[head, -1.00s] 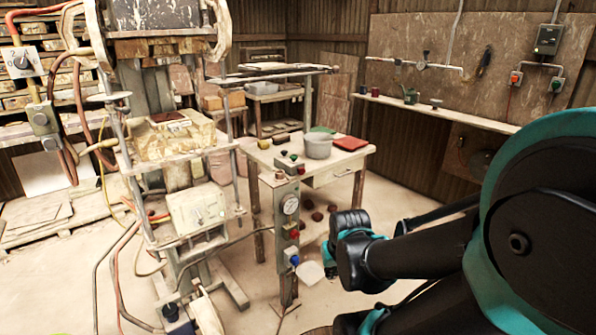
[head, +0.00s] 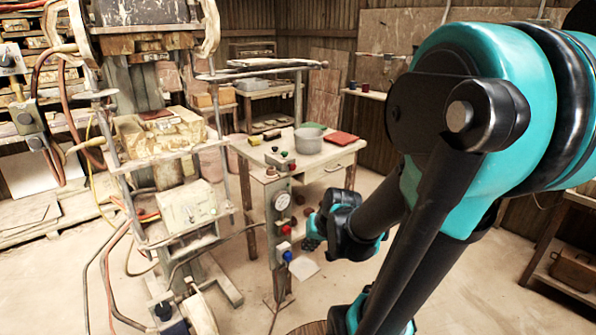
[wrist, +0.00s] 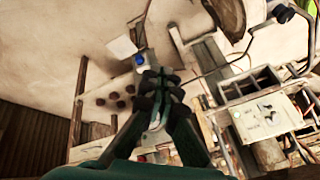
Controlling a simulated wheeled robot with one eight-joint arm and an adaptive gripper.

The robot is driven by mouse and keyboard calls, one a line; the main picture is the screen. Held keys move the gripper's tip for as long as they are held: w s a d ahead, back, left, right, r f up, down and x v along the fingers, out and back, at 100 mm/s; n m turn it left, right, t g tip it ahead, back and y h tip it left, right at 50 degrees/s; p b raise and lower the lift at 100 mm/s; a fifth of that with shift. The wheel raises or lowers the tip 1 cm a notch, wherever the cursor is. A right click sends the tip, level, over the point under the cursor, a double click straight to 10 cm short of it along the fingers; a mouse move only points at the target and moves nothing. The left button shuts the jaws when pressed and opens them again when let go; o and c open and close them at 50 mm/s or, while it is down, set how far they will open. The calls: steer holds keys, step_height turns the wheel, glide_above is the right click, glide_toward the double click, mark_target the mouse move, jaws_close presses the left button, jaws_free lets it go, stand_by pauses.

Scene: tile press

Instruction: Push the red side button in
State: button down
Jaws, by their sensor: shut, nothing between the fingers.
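The red side button (head: 286,230) is on the narrow side of the grey control post, below a round gauge (head: 281,201). A blue knob (head: 288,256) sits lower on the same post. My gripper (head: 313,234) is shut and empty, just right of the red button in the head view, with a small gap in the picture; I cannot tell the true distance. In the wrist view the shut fingers (wrist: 161,82) cover part of the post, and the blue knob (wrist: 139,59) shows beyond them. The red button is not visible there, probably behind the fingers.
A press frame (head: 160,235) with hoses stands left of the post. Open floor lies in front. A low shelf (head: 560,262) stands at the right.

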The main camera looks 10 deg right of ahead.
mark_target(294, 168)
steer(key=w+d+r+m+t+y, duration=0.1)
steer(key=w+r+m+t+y, duration=0.1)
steer(key=w, duration=0.7)
steer(key=w+r+m+t+y, duration=0.2)
steer(key=w+m, duration=0.1)
steer(key=w, duration=0.5)
steer(key=w+d+r+m+t+y, duration=0.1)
steer(key=w+d+m+t, duration=0.4)
steer(key=w+d, duration=0.5)
steer(key=shift+w+d+r+m+t, duration=0.3)
steer(key=shift+w+r, duration=0.3)
steer(key=shift+w, duration=0.05)
steer(key=shift+w, duration=0.1)
steer(key=x, duration=1.4)
steer(key=shift+a+r, duration=0.1)
steer(key=shift+a, duration=0.05)
